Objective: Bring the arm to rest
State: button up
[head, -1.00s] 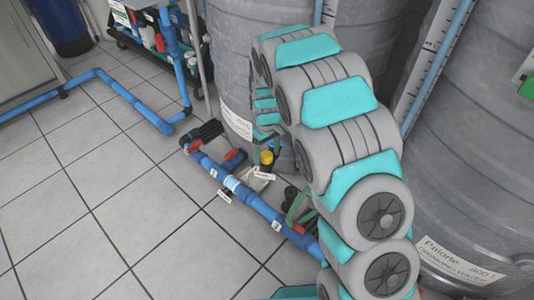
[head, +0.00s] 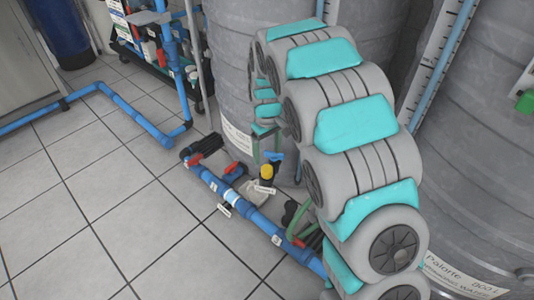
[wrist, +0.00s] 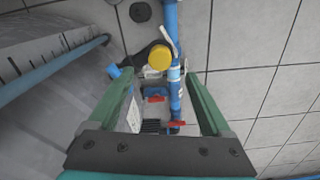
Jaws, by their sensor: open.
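My arm arches across the right half of the head view, in grey and teal. My gripper (wrist: 158,80) shows in the wrist view as two green fingers, spread apart with nothing held between them. In the head view my gripper (head: 266,145) hangs from the arm's far end, pointing down beside a grey tank, partly hidden by the arm. Beyond the fingers in the wrist view are a yellow cap (wrist: 159,57) and a blue pipe (wrist: 174,95) with red-handled valves.
Large grey tanks (head: 226,70) stand behind and right of my arm, close to it. A blue pipe (head: 252,216) with tags runs along the floor below. A dosing rack (head: 150,45) stands at the back. The tiled floor (head: 90,220) at left is mostly clear.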

jog(key=s+d+r+m+p, duration=0.2)
jog(key=s+d+r, duration=0.4)
jog(key=s, duration=0.4)
jog(key=s+d+r+m+p, duration=0.1)
jog(key=s+d+r+m, duration=0.15)
jog(key=s+r, duration=0.65)
jog(key=s+d+r+m+g+p, duration=0.1)
jog(key=s, duration=0.9)
jog(key=s+d+r+m+p, duration=0.1)
jog(key=s+d, duration=0.1)
jog(key=s, duration=0.8)
jog(key=shift+d+r+g, duration=0.15)
jog(key=shift+g, duration=0.25)
jog(key=shift+s, duration=0.1)
